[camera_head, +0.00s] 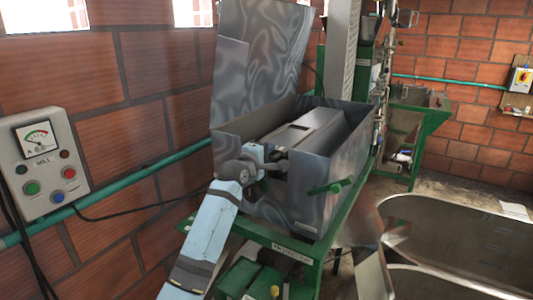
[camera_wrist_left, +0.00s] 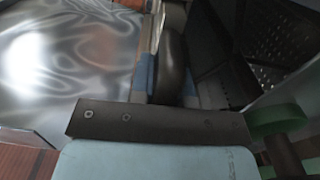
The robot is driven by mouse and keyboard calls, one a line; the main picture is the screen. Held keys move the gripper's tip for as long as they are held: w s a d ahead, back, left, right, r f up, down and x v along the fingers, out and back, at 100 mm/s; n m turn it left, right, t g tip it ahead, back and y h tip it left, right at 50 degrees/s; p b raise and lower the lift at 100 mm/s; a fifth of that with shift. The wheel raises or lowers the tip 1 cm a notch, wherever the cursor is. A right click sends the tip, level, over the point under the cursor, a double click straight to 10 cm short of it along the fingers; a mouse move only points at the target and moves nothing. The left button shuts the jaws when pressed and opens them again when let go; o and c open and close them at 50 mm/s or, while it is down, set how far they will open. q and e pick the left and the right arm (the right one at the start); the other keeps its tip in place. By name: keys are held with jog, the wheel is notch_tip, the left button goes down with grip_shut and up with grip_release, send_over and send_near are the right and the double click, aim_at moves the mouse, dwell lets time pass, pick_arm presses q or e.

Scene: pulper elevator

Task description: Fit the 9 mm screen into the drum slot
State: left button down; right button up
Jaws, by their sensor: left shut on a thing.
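My left gripper (camera_head: 268,163) reaches over the near wall of the grey metal drum housing (camera_head: 330,165). In the left wrist view the gripper is shut on a dark rounded part (camera_wrist_left: 172,68), which looks like a handle. Whether this part belongs to the 9 mm screen, I cannot tell. A dark perforated surface (camera_wrist_left: 280,30) shows beyond it at the upper right; it may be the screen or the drum. In the head view a long dark panel with a slot (camera_head: 300,128) lies inside the housing. The drum slot itself is not clear. My right gripper is not in view.
The housing's tall lid (camera_head: 260,50) stands open at the back. A green lever (camera_head: 330,187) sticks out from the near wall, and a green frame (camera_head: 290,245) carries the housing. A grey tank (camera_head: 450,240) stands at right. A mill control box (camera_head: 45,160) hangs at left.

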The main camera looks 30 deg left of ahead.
pick_arm(q)
jog(key=shift+w, duration=1.05)
jog(key=c, duration=1)
grip_release()
jog(key=shift+d, duration=0.1)
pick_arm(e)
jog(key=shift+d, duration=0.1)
pick_arm(q)
jog(key=shift+s+f+b, duration=0.25)
jog(key=shift+s+b, duration=0.25)
jog(key=shift+s, duration=0.7)
jog(key=s, duration=0.3)
jog(key=s+b, duration=0.1)
jog(key=s, duration=0.3)
jog(key=s+a+b, duration=0.1)
jog(key=s, duration=0.3)
jog(key=shift+s+a+r, duration=0.1)
jog(key=shift+s+r, duration=0.1)
jog(key=shift+r, duration=0.1)
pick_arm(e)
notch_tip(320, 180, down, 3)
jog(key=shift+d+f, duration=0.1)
